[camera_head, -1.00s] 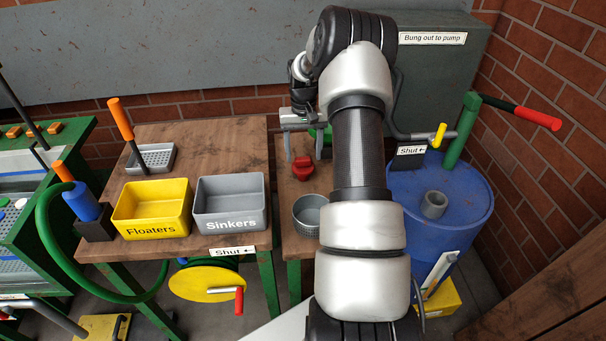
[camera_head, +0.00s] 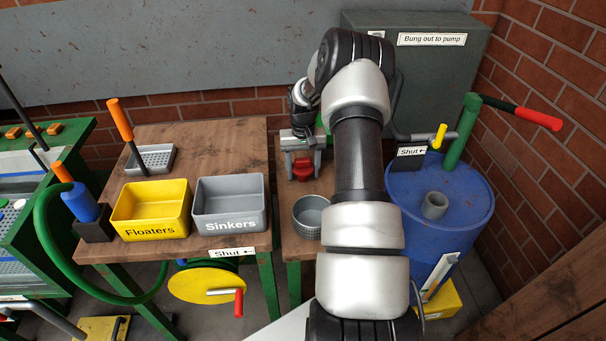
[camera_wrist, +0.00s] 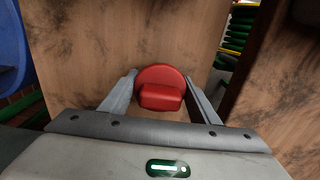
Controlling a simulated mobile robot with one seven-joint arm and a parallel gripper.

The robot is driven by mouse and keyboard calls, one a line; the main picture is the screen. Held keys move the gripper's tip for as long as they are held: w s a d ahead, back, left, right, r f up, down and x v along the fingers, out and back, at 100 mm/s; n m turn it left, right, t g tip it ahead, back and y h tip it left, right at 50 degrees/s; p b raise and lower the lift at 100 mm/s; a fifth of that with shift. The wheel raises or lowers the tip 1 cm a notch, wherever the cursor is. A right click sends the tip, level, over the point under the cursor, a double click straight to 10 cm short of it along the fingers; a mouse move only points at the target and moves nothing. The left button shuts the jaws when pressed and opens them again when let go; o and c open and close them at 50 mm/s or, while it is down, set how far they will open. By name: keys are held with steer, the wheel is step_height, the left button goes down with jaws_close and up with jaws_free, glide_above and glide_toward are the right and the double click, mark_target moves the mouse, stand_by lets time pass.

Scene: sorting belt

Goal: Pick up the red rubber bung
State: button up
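The red rubber bung (camera_head: 303,169) stands on the small wooden table to the left of my arm. In the wrist view the bung (camera_wrist: 160,88) shows a round base with a raised grip block on top. My gripper (camera_head: 303,172) is above the bung, fingers pointing down. In the wrist view my gripper (camera_wrist: 160,95) is open, with one finger on each side of the bung. Gaps show between the fingers and the bung's grip, so it does not look held. How far the fingertips are above the tabletop is hard to tell.
A grey round pot (camera_head: 308,216) stands on the same table, in front of the bung. A blue drum (camera_head: 460,195) with a pump is to the right. A yellow Floaters bin (camera_head: 150,210) and a grey Sinkers bin (camera_head: 229,205) stand on the left table.

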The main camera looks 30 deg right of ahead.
steer(key=shift+c, duration=0.6)
step_height(320, 180, up, 10)
steer(key=shift+r+p, duration=0.1)
steer(key=shift+p, duration=0.35)
steer(key=o, duration=0.4)
steer(key=shift+c, duration=1.1)
steer(key=s+d+f+m, duration=0.3)
steer(key=s+d+m, duration=0.6)
steer(key=s+d, duration=2.05)
steer(key=shift+s+f+b, duration=0.15)
steer(key=shift+f+b, duration=0.4)
steer(key=shift+f, duration=0.75)
steer(key=shift+s+f+b, duration=0.1)
steer(key=shift+f+b, duration=0.45)
steer(key=shift+f, duration=0.7)
